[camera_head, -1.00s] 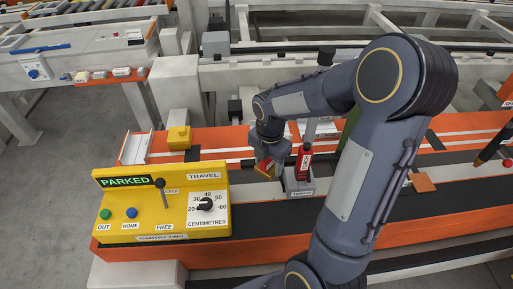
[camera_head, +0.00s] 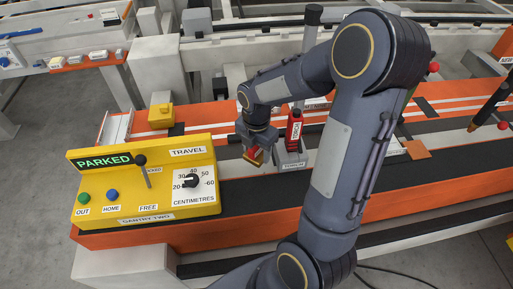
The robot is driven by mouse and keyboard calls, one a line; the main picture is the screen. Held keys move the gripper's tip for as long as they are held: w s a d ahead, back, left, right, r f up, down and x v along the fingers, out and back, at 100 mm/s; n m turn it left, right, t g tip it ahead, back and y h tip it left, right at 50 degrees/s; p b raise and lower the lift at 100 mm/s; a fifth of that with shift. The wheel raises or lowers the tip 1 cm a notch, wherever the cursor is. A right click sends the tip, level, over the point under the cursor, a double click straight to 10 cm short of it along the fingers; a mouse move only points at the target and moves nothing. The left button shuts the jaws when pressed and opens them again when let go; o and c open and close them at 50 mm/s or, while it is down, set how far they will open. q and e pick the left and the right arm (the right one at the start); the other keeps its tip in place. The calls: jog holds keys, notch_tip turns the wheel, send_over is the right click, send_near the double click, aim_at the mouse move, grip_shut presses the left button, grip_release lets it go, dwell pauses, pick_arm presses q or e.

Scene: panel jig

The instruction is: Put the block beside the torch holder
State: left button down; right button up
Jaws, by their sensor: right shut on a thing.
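My right gripper (camera_head: 254,149) is shut on a small block (camera_head: 253,157) with yellow and red faces, mostly hidden by the gripper and tilted in view. The torch holder (camera_head: 291,161) is a grey block just right of it, on the orange and black bench, with a red torch (camera_head: 294,131) standing upright in it. The gripper and block are left of the holder, with a small gap in the picture. I cannot tell whether the block touches the bench. My left gripper is not in view.
A yellow control box (camera_head: 145,185) reading PARKED, with a lever and knob, stands close on the left. A yellow part (camera_head: 161,115) sits behind it. An orange plate (camera_head: 416,149) lies right of my arm. A dark pen-like tool (camera_head: 488,108) is at far right.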

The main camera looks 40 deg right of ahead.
aim_at(257, 169)
jog(key=shift+f+b, duration=1.7)
jog(key=shift+f, duration=0.85)
jog(key=shift+f+b, duration=0.35)
jog(key=shift+f, duration=0.2)
jog(key=o, duration=1.4)
